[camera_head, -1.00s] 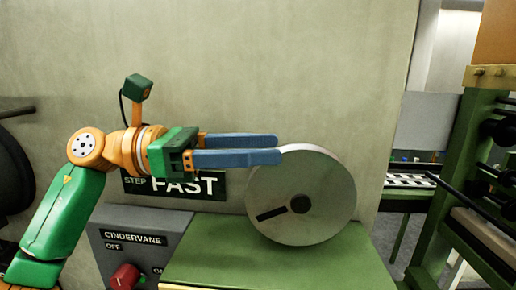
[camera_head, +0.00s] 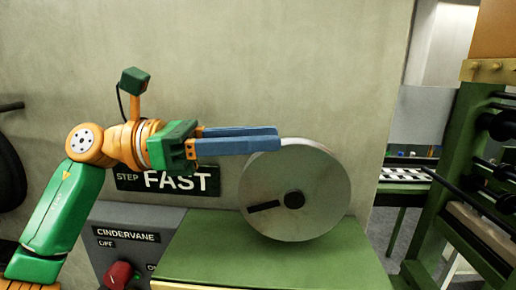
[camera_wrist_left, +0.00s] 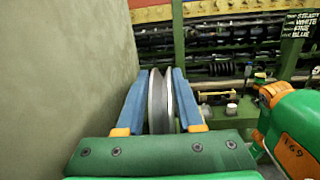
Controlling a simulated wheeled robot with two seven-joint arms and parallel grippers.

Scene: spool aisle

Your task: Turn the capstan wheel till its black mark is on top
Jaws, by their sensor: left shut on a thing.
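The capstan wheel (camera_head: 315,180) is a pale grey disc with a dark hub, standing upright above a green bench top. Its black mark (camera_head: 264,207) lies left of the hub and a little below it. My left gripper (camera_head: 276,139) comes in from the left with its blue fingers at the wheel's upper left rim, shut on it. In the left wrist view the wheel's grooved rim (camera_wrist_left: 160,98) sits edge-on between the two fingers (camera_wrist_left: 160,80). My right gripper is in neither view.
A grey box labelled CINDERVANE (camera_head: 128,236) with a red knob (camera_head: 119,274) stands at lower left. A FAST sign (camera_head: 180,181) is on the wall behind. The green bench top (camera_head: 270,258) is bare. A green frame with black rods (camera_head: 480,170) stands at right.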

